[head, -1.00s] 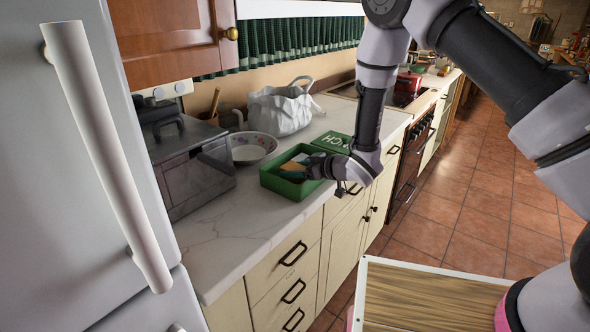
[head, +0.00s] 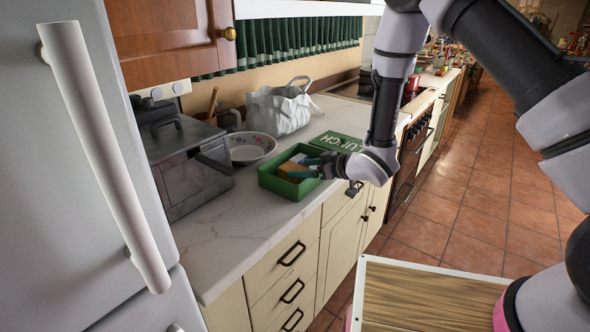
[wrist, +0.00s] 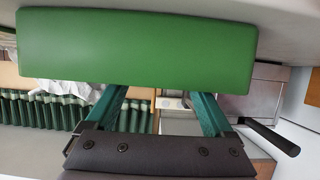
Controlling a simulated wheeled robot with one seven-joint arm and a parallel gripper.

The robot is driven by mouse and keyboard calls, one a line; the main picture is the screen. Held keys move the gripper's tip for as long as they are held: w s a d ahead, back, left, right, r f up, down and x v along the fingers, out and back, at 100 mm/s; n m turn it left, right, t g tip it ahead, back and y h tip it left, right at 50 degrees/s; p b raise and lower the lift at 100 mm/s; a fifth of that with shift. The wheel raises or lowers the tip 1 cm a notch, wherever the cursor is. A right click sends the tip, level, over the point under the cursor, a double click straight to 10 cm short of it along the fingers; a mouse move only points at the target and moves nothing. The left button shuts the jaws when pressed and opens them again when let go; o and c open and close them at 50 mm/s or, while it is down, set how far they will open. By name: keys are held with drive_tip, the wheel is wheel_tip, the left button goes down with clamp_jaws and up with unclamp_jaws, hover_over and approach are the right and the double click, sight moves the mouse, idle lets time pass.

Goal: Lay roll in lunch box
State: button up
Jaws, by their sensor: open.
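The green lunch box (head: 289,191) stands open on the counter, with its lid marked LUNCH (head: 340,141) lying behind it. In the head view an orange-brown piece that looks like the roll (head: 290,171) lies inside the box, with blue and pale items close by. My gripper (head: 308,168) is at the box's right side with its teal fingers apart. In the wrist view the outer wall of the lunch box (wrist: 135,48) fills the top, and my open gripper (wrist: 158,95) reaches past its rim. The fingertips and box contents are hidden there.
A patterned bowl (head: 250,148) and a metal toaster-like appliance (head: 190,165) stand left of the box. A white bag (head: 281,108) is behind. The marble counter (head: 225,235) is clear in front. The fridge (head: 75,200) is at far left.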

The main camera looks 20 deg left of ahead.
drive_tip(key=v, duration=0.8)
drive_tip(key=w+d+r+m+t+h, duration=0.4)
drive_tip(key=w+d+r+m, duration=0.1)
drive_tip(key=w+d+r, duration=0.6)
drive_tip(key=s+d+r+m+t+h, duration=0.1)
drive_tip(key=d+r+m+h, duration=0.35)
drive_tip(key=d+r, duration=0.65)
drive_tip(key=s+d+r+m+g+h, duration=0.1)
drive_tip(key=s+d+r+m+h, duration=0.1)
drive_tip(key=s+d+r+m, duration=0.5)
drive_tip(key=s+d+r+g, duration=0.1)
drive_tip(key=s+d+r, duration=0.1)
drive_tip(key=s, duration=0.6)
drive_tip(key=s+d+r+m+g, duration=0.1)
drive_tip(key=s+d, duration=0.3)
drive_tip(key=s, duration=0.5)
drive_tip(key=shift+s+d+r, duration=0.2)
drive_tip(key=shift+r, duration=0.4)
